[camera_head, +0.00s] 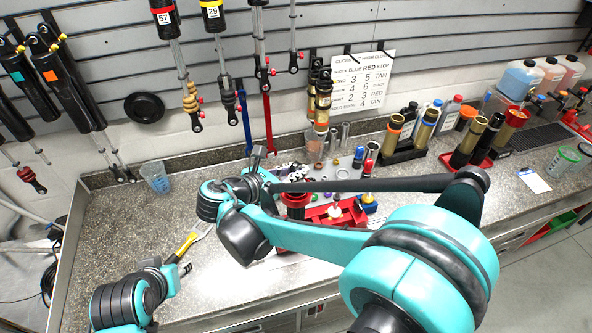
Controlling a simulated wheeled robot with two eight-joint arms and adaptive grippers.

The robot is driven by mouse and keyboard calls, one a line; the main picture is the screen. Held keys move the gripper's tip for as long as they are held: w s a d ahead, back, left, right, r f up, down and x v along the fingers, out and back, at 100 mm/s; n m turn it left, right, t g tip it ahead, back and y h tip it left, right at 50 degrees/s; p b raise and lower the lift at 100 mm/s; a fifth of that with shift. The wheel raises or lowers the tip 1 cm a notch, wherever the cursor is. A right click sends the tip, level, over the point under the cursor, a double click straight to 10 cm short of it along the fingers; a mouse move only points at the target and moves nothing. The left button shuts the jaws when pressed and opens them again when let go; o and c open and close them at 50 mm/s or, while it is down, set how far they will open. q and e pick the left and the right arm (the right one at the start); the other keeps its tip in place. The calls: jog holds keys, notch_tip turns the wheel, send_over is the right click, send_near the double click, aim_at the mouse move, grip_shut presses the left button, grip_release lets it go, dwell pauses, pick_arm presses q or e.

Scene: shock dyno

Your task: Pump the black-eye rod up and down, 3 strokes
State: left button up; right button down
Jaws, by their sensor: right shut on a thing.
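My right gripper (263,160) is over the back of the bench, left of the small loose parts. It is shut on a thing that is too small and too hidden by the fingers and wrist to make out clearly. I cannot pick out the black-eye rod with certainty. A red cylindrical body (295,204) stands just behind my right arm, which hides its lower part. My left gripper (182,268) is low at the left, close to a yellow-handled tool (190,243) on the bench; its finger gap is unclear.
Shocks hang on the slatted wall, including ones tagged 57 (165,22) and 29 (212,15). A blue cup (156,177) stands at the left on the bench (115,225). The bench's left part is mostly clear.

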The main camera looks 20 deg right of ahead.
jog(key=shift+r, duration=0.15)
jog(key=shift+r+p, duration=2.25)
jog(key=shift+r, duration=0.8)
jog(key=shift+f, duration=0.2)
jog(key=shift+f+b, duration=2.7)
jog(key=shift+f, duration=0.3)
jog(key=shift+r, duration=0.2)
jog(key=shift+r+p, duration=2.25)
jog(key=shift+r, duration=0.7)
